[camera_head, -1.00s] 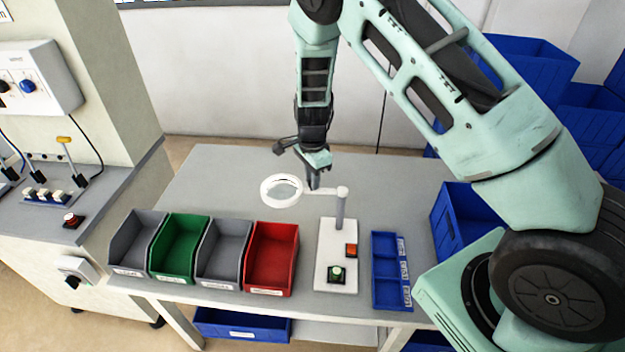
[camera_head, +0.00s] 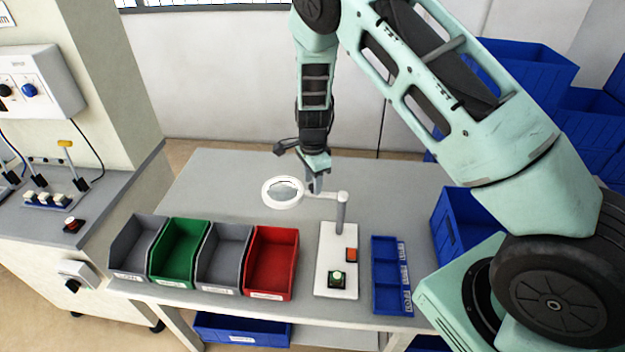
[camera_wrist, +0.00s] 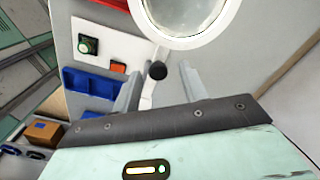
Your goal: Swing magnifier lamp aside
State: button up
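The magnifier lamp has a white ring with a clear lens (camera_head: 283,192), joined by a thin white arm (camera_head: 322,195) to a grey post (camera_head: 341,212) on a white base plate (camera_head: 323,262). The ring points left from the post, above the table behind the bins. My gripper (camera_head: 316,187) points down at the lamp arm, between ring and post. In the wrist view, my gripper (camera_wrist: 160,90) is open, its two fingers apart, with the white arm and a black knob (camera_wrist: 157,71) between them. The ring (camera_wrist: 190,38) shows just beyond. I cannot tell whether either finger touches the arm.
Grey, green and red bins (camera_head: 272,262) line the table's front left. The base plate carries a green button (camera_head: 337,279) and a red switch (camera_head: 351,255). A blue divided tray (camera_head: 386,272) lies to its right. Blue crates (camera_head: 465,225) stand farther right. The back of the table is clear.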

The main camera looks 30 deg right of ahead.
jog(key=shift+r, duration=0.15)
notch_tip(320, 180, up, 17)
jog(key=b, duration=0.3)
dwell(0.5)
jog(key=s+a+r+n+y+b, duration=0.1)
jog(key=s+a+n+y+b, duration=0.1)
jog(key=s+a+n, duration=1.45)
jog(key=s+f+n+h, duration=0.1)
jog(key=s+n, duration=0.8)
jog(key=s, duration=0.8)
jog(key=shift+s+b, duration=0.15)
jog(key=shift+b, duration=0.25)
